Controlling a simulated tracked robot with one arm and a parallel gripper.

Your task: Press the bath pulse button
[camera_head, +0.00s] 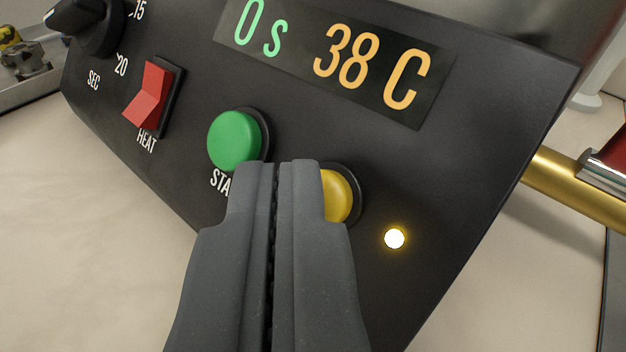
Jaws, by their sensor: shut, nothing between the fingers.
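A dark control panel (460,160) fills the middle of the view, tilted in the picture. A yellow round button (336,196) with a dark collar sits on it, partly hidden behind my right fingertip; any label under it is hidden. A green round button (233,141) is to its left, with a label below starting "STA", the rest covered. No label reading bath pulse shows. My gripper (277,168) is shut and empty. Its tips are in front of the panel, between the two buttons and overlapping the yellow one's left side; I cannot tell whether they touch.
A red HEAT rocker switch (149,97) and a black knob (88,25) are at the left. The display (338,60) reads 0 s and 38 C. A small lamp (394,238) glows. A brass tube (580,190) is at the right. The pale bench (80,230) is clear at left.

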